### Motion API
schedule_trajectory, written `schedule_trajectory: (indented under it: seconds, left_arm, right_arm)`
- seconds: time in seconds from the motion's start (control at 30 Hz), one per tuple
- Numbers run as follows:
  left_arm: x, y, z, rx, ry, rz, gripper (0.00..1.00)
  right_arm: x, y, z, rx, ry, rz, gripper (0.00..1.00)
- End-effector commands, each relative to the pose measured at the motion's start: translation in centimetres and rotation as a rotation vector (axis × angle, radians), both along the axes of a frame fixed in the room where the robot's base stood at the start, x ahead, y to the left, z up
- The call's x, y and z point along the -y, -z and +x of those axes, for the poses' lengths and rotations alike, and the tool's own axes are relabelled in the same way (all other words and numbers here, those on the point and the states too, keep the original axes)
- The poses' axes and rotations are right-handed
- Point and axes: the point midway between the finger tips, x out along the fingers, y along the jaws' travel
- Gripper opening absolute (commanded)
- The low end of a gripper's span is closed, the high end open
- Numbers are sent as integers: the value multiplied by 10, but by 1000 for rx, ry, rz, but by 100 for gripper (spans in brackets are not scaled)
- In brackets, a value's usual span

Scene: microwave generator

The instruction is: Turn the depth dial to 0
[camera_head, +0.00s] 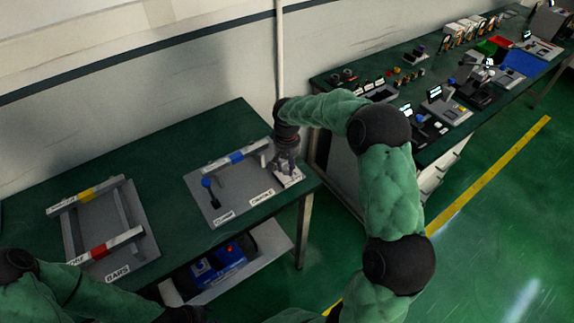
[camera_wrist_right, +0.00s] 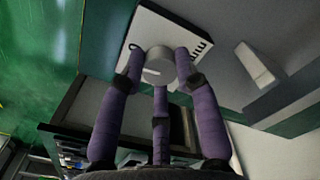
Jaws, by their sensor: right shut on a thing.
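The dial is a light grey round knob (camera_wrist_right: 160,66) on a white plate (camera_wrist_right: 143,24) with dark markings, in the right wrist view. The purple fingers of my right gripper (camera_wrist_right: 159,60) are shut around the knob, one on each side and one below. A short line shows on the knob's face, but the numbers cannot be read. In the head view my right gripper (camera_head: 286,163) reaches down onto the white plate (camera_head: 290,182) at the right end of a grey panel, and hides the knob. My left arm enters at the bottom left; its gripper is not visible.
The grey panel (camera_head: 228,204) also carries a blue-knobbed lever (camera_head: 207,184) and a bar with a blue band (camera_head: 237,157). A frame with yellow and red banded bars (camera_head: 101,250) stands left. A second bench (camera_head: 440,143) with many devices is at right.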

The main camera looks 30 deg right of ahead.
Motion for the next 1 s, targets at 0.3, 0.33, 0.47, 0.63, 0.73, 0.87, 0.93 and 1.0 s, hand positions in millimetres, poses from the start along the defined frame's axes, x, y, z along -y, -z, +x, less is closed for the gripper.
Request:
schedule_trajectory:
  seconds: [0.3,0.33,0.47,0.63,0.73,0.87,0.93,1.0]
  left_arm:
    - [0,-1,0,0,0,0,40]
    - [0,-1,0,0,0,0,40]
    - [0,-1,0,0,0,0,40]
    - [0,-1,0,0,0,0,40]
    - [0,-1,0,0,0,0,40]
    - [0,-1,0,0,0,0,40]
    - [0,-1,0,0,0,0,40]
    - [0,-1,0,0,0,0,40]
  right_arm:
    - [0,0,0,0,123,1,0]
    - [0,0,0,0,129,1,0]
    - [0,0,0,1,146,0,0]
    - [0,0,0,1,151,0,0]
    - [0,0,0,1,150,0,0]
    - [0,0,0,1,150,0,0]
    - [0,0,0,1,150,0,52]
    - [0,0,0,1,149,0,56]
